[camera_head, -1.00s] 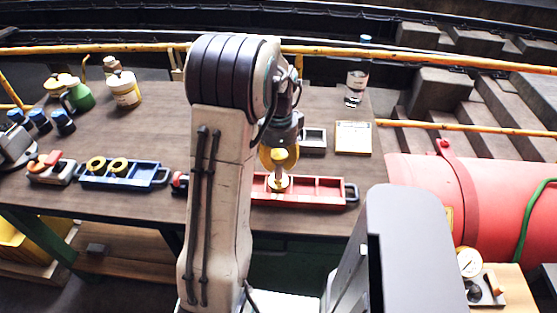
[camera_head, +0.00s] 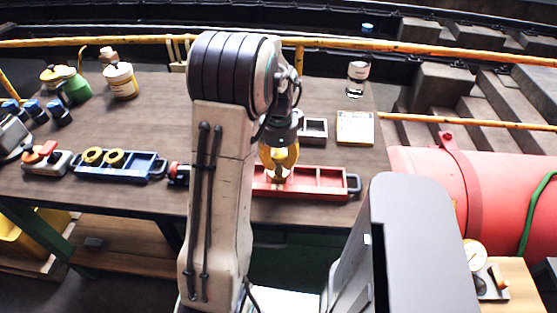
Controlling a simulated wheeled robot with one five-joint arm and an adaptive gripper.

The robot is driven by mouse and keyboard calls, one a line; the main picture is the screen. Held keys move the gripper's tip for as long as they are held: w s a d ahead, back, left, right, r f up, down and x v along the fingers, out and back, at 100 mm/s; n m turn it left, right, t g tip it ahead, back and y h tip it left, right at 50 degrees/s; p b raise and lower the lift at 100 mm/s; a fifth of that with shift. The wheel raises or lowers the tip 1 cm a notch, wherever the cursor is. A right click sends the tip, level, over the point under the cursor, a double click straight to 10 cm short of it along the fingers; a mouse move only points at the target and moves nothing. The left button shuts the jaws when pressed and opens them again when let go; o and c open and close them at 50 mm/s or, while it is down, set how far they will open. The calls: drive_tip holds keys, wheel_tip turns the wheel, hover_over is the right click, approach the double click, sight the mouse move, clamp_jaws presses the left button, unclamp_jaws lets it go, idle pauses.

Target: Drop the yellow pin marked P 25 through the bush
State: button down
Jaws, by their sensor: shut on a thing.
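My gripper (camera_head: 279,162) points down over the left end of the red tray (camera_head: 347,184). Its yellow fingers are shut around a small pale yellow piece, which looks like the pin. The fingers hide most of it, and no P 25 marking can be read. I cannot tell whether the piece touches the tray floor. Two yellow rings, (camera_head: 92,155) and (camera_head: 114,158), sit in the blue tray (camera_head: 146,168) on the left. I cannot tell which thing is the bush.
A red and grey device (camera_head: 44,160) stands left of the blue tray. Bottles and a white jar (camera_head: 121,81) stand at the back left. A clear bottle (camera_head: 357,76) and a yellow-edged card (camera_head: 355,128) are at the back right. A red boiler (camera_head: 500,185) lies right of the bench.

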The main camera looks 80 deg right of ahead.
drive_tip(key=c, duration=0.8)
unclamp_jaws()
drive_tip(key=shift+o, duration=0.2)
wheel_tip(320, 180, up, 12)
drive_tip(key=shift+d, duration=0.1)
idle(0.9)
